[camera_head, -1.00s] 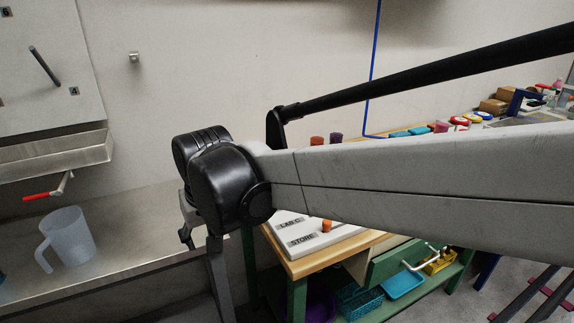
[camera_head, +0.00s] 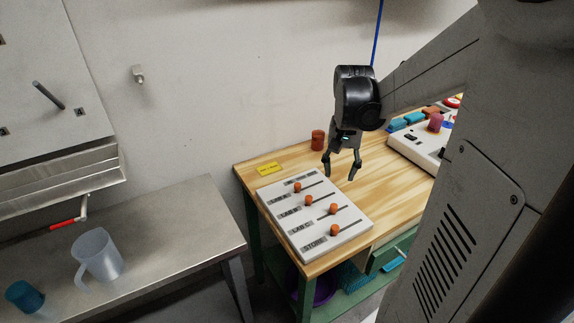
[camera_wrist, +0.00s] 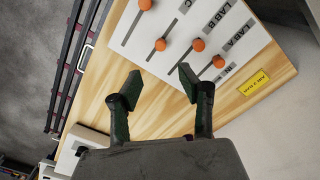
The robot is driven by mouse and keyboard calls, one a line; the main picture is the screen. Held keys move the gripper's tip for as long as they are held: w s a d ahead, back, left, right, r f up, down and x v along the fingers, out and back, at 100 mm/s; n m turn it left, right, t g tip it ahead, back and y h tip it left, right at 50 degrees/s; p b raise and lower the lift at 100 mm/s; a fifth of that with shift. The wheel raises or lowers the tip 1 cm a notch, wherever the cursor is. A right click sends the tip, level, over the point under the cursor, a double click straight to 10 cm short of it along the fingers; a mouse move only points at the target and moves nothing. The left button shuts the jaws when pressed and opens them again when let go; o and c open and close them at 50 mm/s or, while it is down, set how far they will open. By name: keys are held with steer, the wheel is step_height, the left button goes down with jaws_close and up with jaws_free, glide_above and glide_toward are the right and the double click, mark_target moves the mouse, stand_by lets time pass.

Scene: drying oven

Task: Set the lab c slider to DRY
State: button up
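A white slider panel (camera_head: 345,242) lies on the wooden table, with several rows and orange knobs. The LAB C knob (camera_head: 333,209) lines up with the LAB C label and sits farther along its slot than the LAB B knob (camera_head: 308,200). In the wrist view I take the LAB C knob (camera_wrist: 160,44) to be the one above and between my fingers. No DRY mark is readable. My gripper (camera_head: 339,174) points down beyond the panel's far right side, fingers apart and empty. It also shows open in the wrist view (camera_wrist: 155,82), apart from the knobs.
A reddish cylinder (camera_head: 318,140) and a yellow label (camera_head: 269,168) are near the table's back edge. Another white panel (camera_head: 412,150) lies at the right. A metal bench (camera_head: 165,235) at the left holds a clear jug (camera_head: 98,256). The wood around my gripper is clear.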

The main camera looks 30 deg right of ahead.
mark_target(334, 205)
step_height(334, 205, down, 13)
steer(key=shift+r+b, duration=0.1)
steer(key=shift+b, duration=0.35)
steer(key=shift+c, duration=0.4)
jaws_close()
